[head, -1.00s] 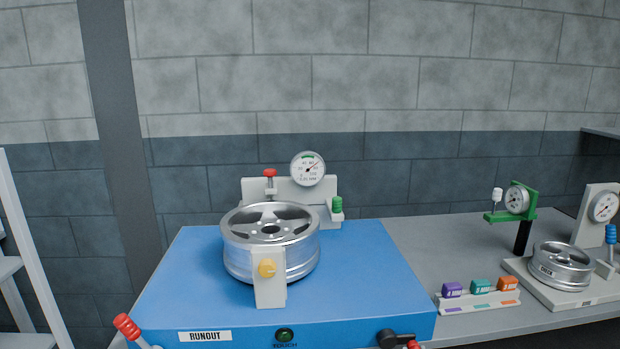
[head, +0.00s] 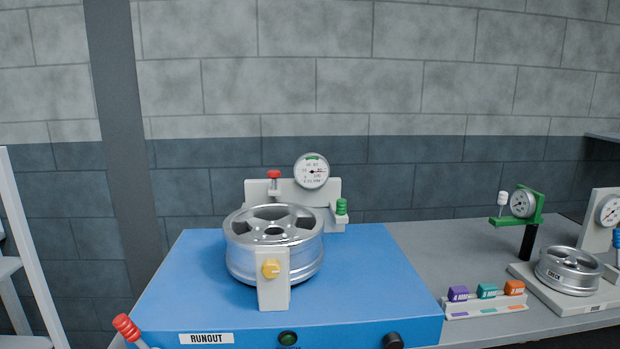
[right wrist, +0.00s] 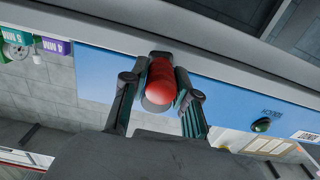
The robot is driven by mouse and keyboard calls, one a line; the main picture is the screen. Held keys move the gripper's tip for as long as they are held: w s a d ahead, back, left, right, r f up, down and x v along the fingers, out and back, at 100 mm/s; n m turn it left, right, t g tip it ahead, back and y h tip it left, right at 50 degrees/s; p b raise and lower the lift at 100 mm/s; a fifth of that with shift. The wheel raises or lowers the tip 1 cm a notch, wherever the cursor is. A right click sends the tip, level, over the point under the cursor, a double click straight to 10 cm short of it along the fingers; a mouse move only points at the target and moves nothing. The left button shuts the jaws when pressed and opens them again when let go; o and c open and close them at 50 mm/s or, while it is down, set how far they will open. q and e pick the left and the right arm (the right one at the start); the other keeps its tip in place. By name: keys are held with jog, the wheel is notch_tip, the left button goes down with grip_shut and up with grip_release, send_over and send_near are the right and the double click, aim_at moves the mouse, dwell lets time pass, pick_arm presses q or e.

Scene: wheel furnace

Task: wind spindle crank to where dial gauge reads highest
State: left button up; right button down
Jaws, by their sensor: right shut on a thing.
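The dial gauge (head: 311,171) stands behind a silver wheel (head: 274,245) on the blue RUNOUT bench (head: 375,270). Its needle points to the right, and a green band marks the top of its face. The crank's black hub (head: 392,341) shows at the bottom right of the bench front; its handle is below the head view. In the right wrist view my right gripper (right wrist: 162,90) is shut on the red crank grip (right wrist: 160,82), one finger on each side. My left gripper is not in view.
A red-tipped lever (head: 126,326) sticks out at the bench's left front. A green TOUCH button (head: 288,339) is on the front face. On the grey table to the right are a tray of coloured blocks (head: 486,309), a green gauge stand (head: 528,206) and a smaller wheel (head: 568,271).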

jog(key=shift+w+d+r, duration=0.1)
jog(key=shift+w+r, duration=0.05)
jog(key=shift+r, duration=0.5)
jog(key=shift+a+r, duration=0.1)
jog(key=shift+a, duration=1.3)
jog(key=c, duration=1)
grip_release()
jog(key=shift+c, duration=0.2)
jog(key=s+p, duration=0.3)
jog(key=s, duration=0.4)
jog(key=shift+s+d+f, duration=0.25)
jog(key=shift+d+f, duration=0.05)
jog(key=shift+f, duration=0.05)
